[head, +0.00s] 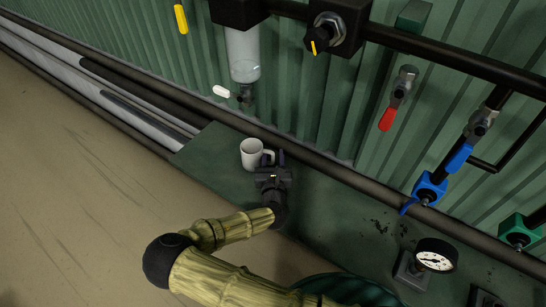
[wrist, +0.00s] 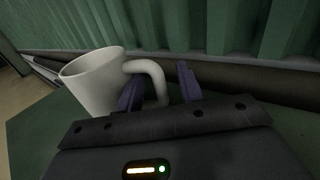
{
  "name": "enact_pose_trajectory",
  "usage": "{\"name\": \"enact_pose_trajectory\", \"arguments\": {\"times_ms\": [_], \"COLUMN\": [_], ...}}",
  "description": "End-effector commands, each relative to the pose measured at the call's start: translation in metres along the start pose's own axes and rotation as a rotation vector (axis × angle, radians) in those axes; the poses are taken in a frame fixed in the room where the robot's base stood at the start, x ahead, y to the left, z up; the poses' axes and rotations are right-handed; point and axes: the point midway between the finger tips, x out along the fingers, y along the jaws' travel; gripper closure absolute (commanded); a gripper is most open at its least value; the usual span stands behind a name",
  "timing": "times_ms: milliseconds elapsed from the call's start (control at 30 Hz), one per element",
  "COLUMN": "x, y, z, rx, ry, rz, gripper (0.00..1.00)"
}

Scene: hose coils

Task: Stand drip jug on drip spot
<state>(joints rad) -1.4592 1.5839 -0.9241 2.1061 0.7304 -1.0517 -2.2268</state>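The drip jug looks like a white mug (head: 252,156) and stands upright at the left part of the green bench top, near the wall. In the wrist view the mug (wrist: 93,84) is at the left, with its handle (wrist: 160,84) toward me. My gripper (head: 273,160) is at the handle side of the mug. In the wrist view my gripper's purple fingers (wrist: 160,88) stand apart, one on each side of the handle, with a gap at the right finger. No clearly marked drip spot shows; small dark spots (head: 380,227) lie on the bench to the right.
A clear bowl (head: 243,55) with a small drain tap (head: 245,95) hangs on the wall above the mug. Red-handled (head: 388,117) and blue-handled (head: 458,158) valves are on the right. A pressure gauge (head: 435,255) stands on the right of the bench. A dark pipe (head: 340,173) runs along the bench's back.

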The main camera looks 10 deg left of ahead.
Motion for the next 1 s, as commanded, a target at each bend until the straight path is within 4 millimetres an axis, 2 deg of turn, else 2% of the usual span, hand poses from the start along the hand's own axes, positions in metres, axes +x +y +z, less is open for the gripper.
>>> {"name": "enact_pose_trajectory", "arguments": {"times_ms": [567,1000], "x": [-0.001,-0.015], "y": [0.000,0.001], "z": [0.000,-0.001], "rx": [0.000,-0.001], "ry": [0.001,0.002], "rz": [0.000,0.001], "gripper": [0.63,0.63]}}
